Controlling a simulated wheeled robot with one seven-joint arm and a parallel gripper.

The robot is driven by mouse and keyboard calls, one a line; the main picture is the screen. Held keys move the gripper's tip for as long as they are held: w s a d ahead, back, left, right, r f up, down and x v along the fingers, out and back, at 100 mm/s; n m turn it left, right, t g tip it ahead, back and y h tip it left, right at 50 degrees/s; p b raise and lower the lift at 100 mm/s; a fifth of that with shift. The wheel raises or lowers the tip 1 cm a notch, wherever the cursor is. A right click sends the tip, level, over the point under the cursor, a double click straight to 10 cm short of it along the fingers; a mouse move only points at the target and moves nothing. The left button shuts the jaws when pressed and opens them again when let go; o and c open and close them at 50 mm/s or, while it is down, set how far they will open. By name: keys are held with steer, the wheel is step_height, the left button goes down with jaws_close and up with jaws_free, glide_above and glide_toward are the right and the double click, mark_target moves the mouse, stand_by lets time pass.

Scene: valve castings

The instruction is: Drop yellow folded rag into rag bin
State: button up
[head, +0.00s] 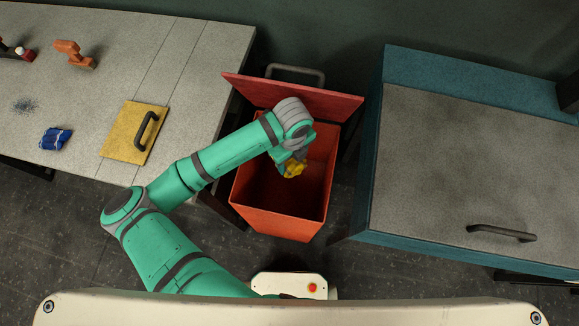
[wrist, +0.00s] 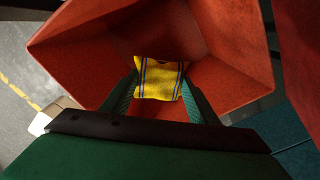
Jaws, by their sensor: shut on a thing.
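The yellow folded rag (wrist: 160,80) has blue stripes and sits between the two fingers of my gripper (wrist: 158,92) in the wrist view. My gripper is shut on it. In the head view the rag (head: 293,169) shows as a small yellow patch below my wrist, over the opening of the red rag bin (head: 278,222). The bin's lid (head: 300,98) is raised at the back. In the wrist view the bin's walls (wrist: 90,60) surround the rag on several sides. How far the rag is above the bin floor I cannot tell.
A grey workbench (head: 190,50) at left holds a yellow panel with a dark handle (head: 133,133), a blue folded rag (head: 56,139) and an orange tool (head: 73,53). A teal cabinet (head: 440,150) with a grey top stands close to the bin's right.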

steer(key=o, duration=1.1)
steer(key=shift+w+r, duration=0.1)
steer(key=shift+r, duration=0.05)
step_height(320, 180, up, 7)
steer(key=shift+r, duration=0.1)
